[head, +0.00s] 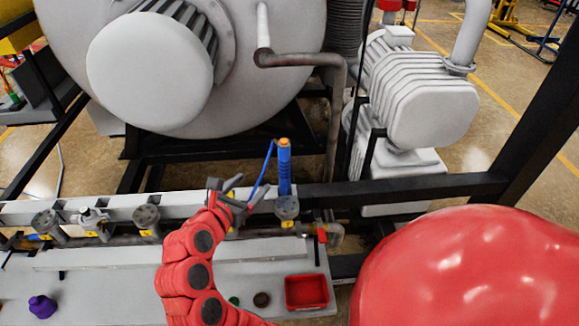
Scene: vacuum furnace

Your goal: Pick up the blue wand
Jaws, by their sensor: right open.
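The blue wand (284,168) stands upright with an orange-brown tip, at the right part of the metal rail in the head view. A thin blue hose curves from its top down to the left. My right gripper (236,190), on a red segmented arm, is just left of the wand, near the hose. Its dark grey jaws are open and I see nothing held in them. It appears apart from the wand. My left gripper is not in view.
The rail carries several round grey fittings (146,217). A red tray (306,292), a purple object (42,307) and small round pieces lie on the grey shelf (110,285). A large grey furnace vessel (270,90) stands behind. A black frame post (540,100) rises at right.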

